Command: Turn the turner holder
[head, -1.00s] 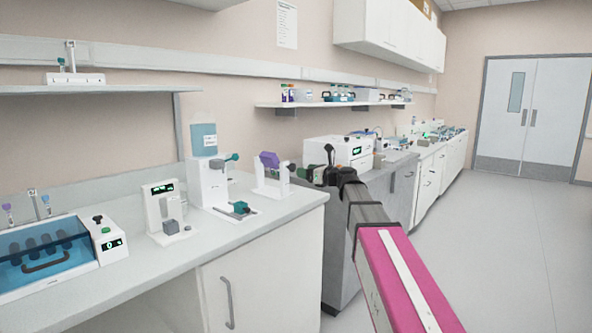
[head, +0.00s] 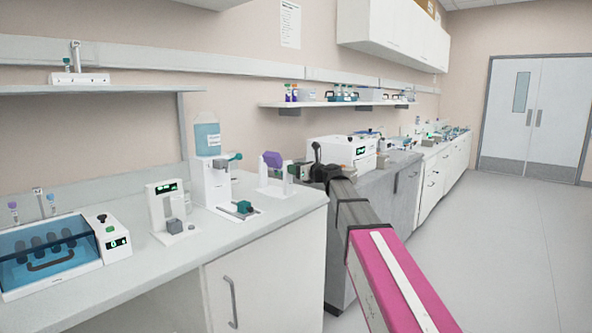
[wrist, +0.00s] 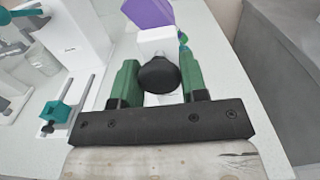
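The turner holder is a small white stand (head: 276,190) on the bench with a purple piece (head: 272,159) on its upper part. In the wrist view the purple piece (wrist: 150,13) looks tilted behind a white block (wrist: 157,42). A round black knob (wrist: 158,75) faces the camera. My gripper (wrist: 160,76) has its green fingers on either side of the knob.
Left of the stand are a white device with a teal slider (head: 238,207), a bottle (head: 207,138) on a white stand and a display unit (head: 168,208). A blue-lidded box (head: 45,255) is farther left. The grey cabinet (head: 345,235) and open floor lie right.

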